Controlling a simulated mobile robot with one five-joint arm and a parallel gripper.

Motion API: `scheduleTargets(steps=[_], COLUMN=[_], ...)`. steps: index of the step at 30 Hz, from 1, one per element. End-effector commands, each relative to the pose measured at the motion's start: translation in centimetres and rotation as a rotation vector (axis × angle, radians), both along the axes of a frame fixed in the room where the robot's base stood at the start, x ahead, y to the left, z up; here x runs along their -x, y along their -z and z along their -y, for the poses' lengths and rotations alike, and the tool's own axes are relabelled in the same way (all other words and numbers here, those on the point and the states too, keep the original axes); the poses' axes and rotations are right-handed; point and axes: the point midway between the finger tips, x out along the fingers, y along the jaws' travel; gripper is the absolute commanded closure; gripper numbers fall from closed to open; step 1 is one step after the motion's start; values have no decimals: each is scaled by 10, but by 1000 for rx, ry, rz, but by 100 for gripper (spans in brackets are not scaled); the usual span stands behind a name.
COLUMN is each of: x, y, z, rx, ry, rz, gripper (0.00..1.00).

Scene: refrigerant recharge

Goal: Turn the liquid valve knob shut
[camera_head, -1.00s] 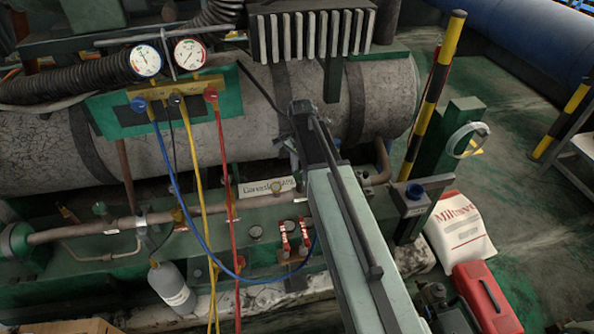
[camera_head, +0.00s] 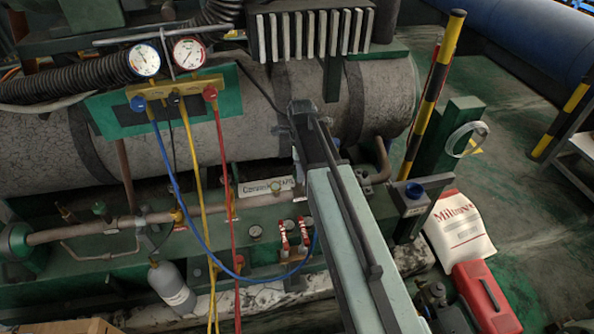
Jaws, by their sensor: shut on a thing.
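My arm (camera_head: 345,230) reaches from the lower right up over the machine. Its dark far end (camera_head: 303,107) lies in front of the cracked grey tank. My gripper and whatever it holds are hidden behind this arm end. A small pale piece sticks out at its left side, too small to name. I cannot make out the liquid valve knob for sure. Two red-tagged valves (camera_head: 294,236) stand below the pipe.
A gauge manifold (camera_head: 175,92) with blue, yellow and red hoses hangs at the left. A grey cylinder (camera_head: 170,285) stands under it. A striped post (camera_head: 430,95), a white sack (camera_head: 460,230) and a red case (camera_head: 487,298) are at the right. Open floor lies beyond.

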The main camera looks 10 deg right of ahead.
Motion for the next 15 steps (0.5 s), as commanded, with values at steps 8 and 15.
scheduleTargets(steps=[8,15], x=[0,0], y=[0,0], z=[0,0], rx=[0,1], ry=[31,32], rz=[0,0], gripper=[100,100])
